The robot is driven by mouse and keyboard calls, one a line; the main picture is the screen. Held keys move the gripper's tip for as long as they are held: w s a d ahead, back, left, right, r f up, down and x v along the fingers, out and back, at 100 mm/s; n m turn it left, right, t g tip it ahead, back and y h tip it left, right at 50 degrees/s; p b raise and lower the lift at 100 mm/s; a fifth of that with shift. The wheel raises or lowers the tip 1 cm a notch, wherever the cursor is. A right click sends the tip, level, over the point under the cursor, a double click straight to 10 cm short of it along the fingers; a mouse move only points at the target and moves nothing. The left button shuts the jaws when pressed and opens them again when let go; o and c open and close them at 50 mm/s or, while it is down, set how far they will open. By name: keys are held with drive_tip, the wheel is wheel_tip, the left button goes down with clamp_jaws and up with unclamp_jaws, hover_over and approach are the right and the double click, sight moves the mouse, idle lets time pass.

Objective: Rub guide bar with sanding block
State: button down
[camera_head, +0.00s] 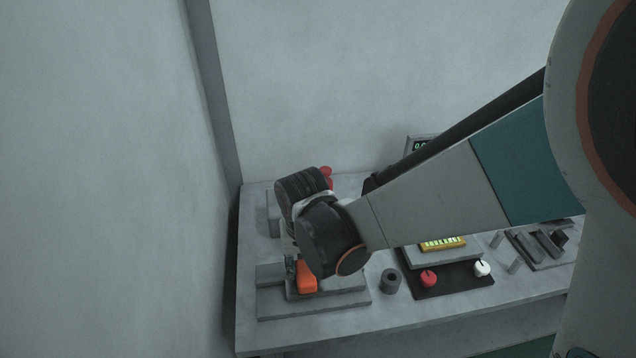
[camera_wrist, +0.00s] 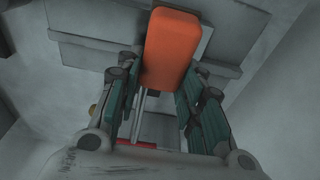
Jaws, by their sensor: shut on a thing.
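An orange block (camera_head: 306,277), which I take for the sanding block, sits low over the grey stepped fixture (camera_head: 340,301) at the table's left front. In the wrist view the orange block (camera_wrist: 171,48) is between the far ends of my gripper's teal-padded fingers (camera_wrist: 160,88), and my gripper is shut on it. Thin pale rods (camera_wrist: 138,112) show between the fingers below the block. I cannot tell whether they are the guide bar. My wrist covers much of the fixture in the head view. Contact between block and fixture cannot be told.
A dark hollow cylinder (camera_head: 390,281) stands right of the fixture. Further right is a black panel (camera_head: 452,287) with a red knob (camera_head: 428,279) and a white knob (camera_head: 482,268). A dark rack (camera_head: 540,247) is at the far right. Red parts (camera_head: 326,172) show behind my wrist. Walls are close left and behind.

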drive_tip(key=shift+w+r+p, duration=0.25)
drive_tip(key=shift+r+p, duration=0.35)
drive_tip(key=shift+r, duration=0.45)
drive_tip(key=shift+s+r+p, duration=0.15)
drive_tip(key=shift+r+p, duration=0.4)
drive_tip(key=shift+r, duration=0.25)
drive_tip(key=shift+s+r+p, duration=0.1)
drive_tip(key=shift+r+p, duration=0.4)
drive_tip(key=shift+r, duration=0.25)
drive_tip(key=shift+r, duration=0.1)
drive_tip(key=shift+r+p, duration=1.15)
drive_tip(key=shift+r, duration=0.3)
